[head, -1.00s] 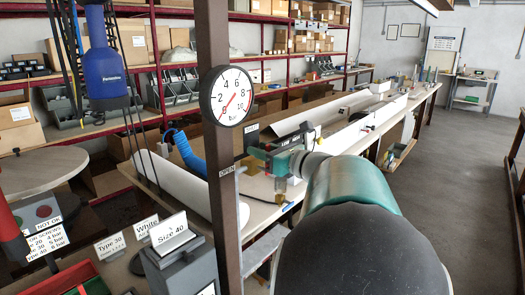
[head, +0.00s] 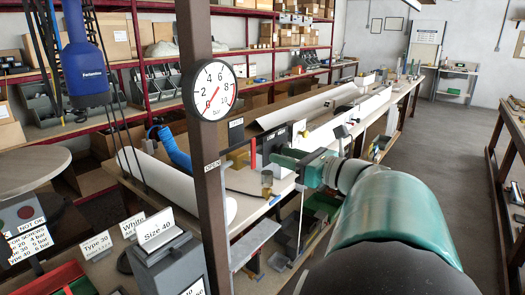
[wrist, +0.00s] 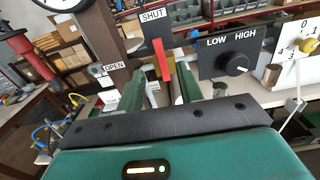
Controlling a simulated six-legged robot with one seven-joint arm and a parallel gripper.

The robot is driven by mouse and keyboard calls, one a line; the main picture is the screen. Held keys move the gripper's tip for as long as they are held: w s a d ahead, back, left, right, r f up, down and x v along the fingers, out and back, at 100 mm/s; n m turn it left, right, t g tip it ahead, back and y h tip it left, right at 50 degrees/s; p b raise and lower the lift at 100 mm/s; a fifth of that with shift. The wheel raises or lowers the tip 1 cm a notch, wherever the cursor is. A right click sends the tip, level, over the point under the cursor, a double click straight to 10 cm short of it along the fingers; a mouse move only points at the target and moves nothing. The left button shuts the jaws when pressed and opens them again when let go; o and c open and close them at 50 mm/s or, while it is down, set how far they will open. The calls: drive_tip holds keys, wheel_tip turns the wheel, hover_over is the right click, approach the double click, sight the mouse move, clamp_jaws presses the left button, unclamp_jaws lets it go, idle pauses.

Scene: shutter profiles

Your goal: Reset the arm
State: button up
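My arm is teal with a dark cover and reaches forward from the lower right in the head view. My gripper (head: 283,157) points at the equipment on the bench edge. In the wrist view its two green fingers (wrist: 158,82) stand apart, with nothing held between them. A red upright lever (wrist: 163,60) shows in the gap beyond the fingertips, and it also shows in the head view (head: 253,154). I cannot tell whether a finger touches it. A SHUT sign (wrist: 154,24) is above the lever, and an OPEN sign (wrist: 115,66) is to its left.
A brown post with a round pressure gauge (head: 210,90) stands left of my arm. A black LOW/HIGH knob panel (wrist: 229,55) and a white numbered dial (wrist: 297,60) are right of the fingers. Long white profiles (head: 345,120) lie on the bench. The floor (head: 440,140) at right is clear.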

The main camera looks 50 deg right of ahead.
drive_tip(key=shift+s, duration=0.9)
drive_tip(key=w+a+f+n+g+y, duration=0.2)
drive_tip(key=a+f+n+g, duration=0.15)
drive_tip(key=a+n, duration=0.4)
drive_tip(key=w+a+f+n+g+y, duration=0.2)
drive_tip(key=a+f+n+g, duration=0.15)
drive_tip(key=a, duration=0.65)
drive_tip(key=w+a+f+n+g+y, duration=0.2)
drive_tip(key=a+f+n+g, duration=0.15)
drive_tip(key=a+n, duration=0.4)
drive_tip(key=s+a+f+n+g+h, duration=0.1)
drive_tip(key=s+a+f+n+h, duration=0.1)
drive_tip(key=a+n, duration=0.4)
drive_tip(key=s+a+f+n+g+h, duration=0.1)
drive_tip(key=s+a+f+n+h, duration=0.2)
drive_tip(key=n, duration=0.8)
drive_tip(key=shift+s+a+f+h, duration=0.15)
drive_tip(key=shift+a+f+h, duration=0.5)
drive_tip(key=shift+a, duration=0.75)
drive_tip(key=shift+r, duration=0.15)
